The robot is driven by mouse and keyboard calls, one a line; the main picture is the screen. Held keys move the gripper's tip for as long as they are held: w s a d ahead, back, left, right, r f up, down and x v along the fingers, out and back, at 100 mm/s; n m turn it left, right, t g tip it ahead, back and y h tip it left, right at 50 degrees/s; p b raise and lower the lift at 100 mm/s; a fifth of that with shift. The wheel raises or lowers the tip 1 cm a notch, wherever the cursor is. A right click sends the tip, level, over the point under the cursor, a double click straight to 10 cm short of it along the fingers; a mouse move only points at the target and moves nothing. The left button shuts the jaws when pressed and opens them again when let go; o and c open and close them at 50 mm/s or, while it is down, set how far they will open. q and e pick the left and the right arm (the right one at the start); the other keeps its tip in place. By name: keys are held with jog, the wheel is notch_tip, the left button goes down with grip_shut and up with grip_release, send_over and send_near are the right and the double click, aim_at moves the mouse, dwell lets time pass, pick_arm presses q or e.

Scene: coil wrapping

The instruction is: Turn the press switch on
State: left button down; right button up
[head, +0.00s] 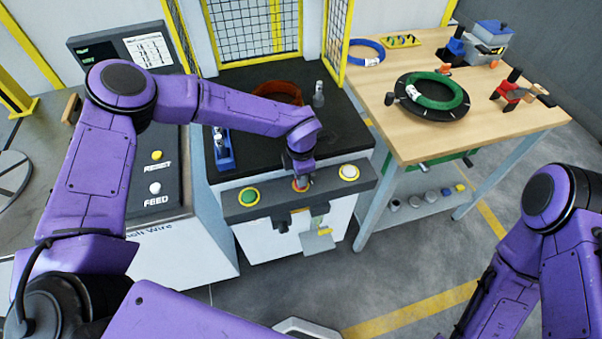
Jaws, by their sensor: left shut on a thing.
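The press (340,135) stands in the middle, with a dark front panel (275,198). On that panel a red-orange switch (302,186) sits between a green button (249,197) and a white button with a yellow ring (348,173). My left gripper (301,178) points down at the panel and is shut on the red-orange switch, mostly covering it. How the switch is turned cannot be told. My right arm shows at the lower right, but its gripper is out of view.
A grey cabinet with RESET (157,155) and FEED (155,188) buttons stands left of the press. A wooden table (415,148) with a green coil (436,91), a blue coil (367,52) and tools stands right. A yellow-framed mesh guard (252,27) rises behind the press.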

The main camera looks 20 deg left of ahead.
pick_arm(q)
jog(key=shift+r, duration=0.1)
dwell(0.4)
jog(key=c, duration=1.1)
grip_release()
jog(key=shift+r, duration=0.35)
notch_tip(320, 180, up, 10)
jog(key=b, duration=0.2)
jog(key=shift+f, duration=0.15)
